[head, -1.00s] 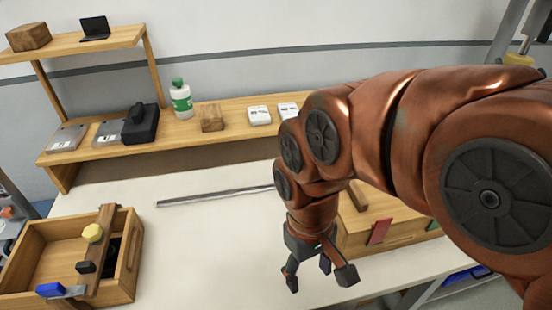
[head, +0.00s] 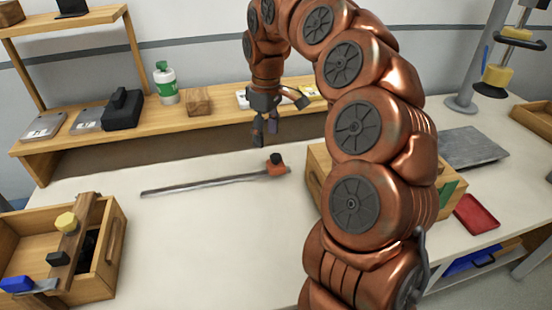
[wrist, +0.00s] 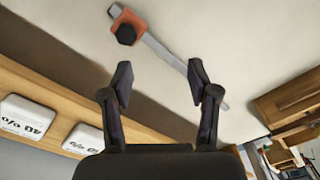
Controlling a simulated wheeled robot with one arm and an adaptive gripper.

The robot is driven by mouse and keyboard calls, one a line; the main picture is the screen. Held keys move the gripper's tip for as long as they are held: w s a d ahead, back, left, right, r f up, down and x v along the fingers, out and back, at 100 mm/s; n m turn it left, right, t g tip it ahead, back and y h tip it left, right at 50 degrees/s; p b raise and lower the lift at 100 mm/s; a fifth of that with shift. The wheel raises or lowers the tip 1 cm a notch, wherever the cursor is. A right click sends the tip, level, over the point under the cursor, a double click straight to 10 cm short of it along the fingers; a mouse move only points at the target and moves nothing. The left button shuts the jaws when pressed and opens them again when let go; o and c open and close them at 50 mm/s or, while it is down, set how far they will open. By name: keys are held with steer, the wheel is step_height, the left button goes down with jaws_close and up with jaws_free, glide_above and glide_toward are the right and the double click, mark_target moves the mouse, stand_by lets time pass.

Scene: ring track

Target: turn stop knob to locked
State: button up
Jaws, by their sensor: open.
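The stop is an orange block with a black knob (head: 275,159) on top, at the right end of a grey metal rail (head: 205,186) lying on the white table. My gripper (head: 268,126) is open and empty. In the head view it hangs above and behind the stop. In the wrist view the fingers (wrist: 160,83) are spread apart, with bare table and rail between and beyond them. The knob's lock position cannot be read.
A wooden shelf (head: 225,118) with white boxes and a bottle (head: 165,82) runs along the back, close to my gripper. A wooden tool box (head: 110,275) stands front left. A wooden box (head: 316,175) is right of the stop, partly behind my arm. The table's middle is clear.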

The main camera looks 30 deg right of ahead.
mark_target(276, 156)
steer(key=w+d, duration=0.1)
steer(key=w+d+f, duration=0.2)
steer(key=shift+d+f+b, duration=0.25)
steer(key=shift+d+b, duration=0.1)
steer(key=shift+d, duration=0.05)
steer(key=shift+w+d+f, duration=0.1)
steer(key=shift+d+f, duration=0.25)
steer(key=shift+f, duration=3.65)
jaws_close()
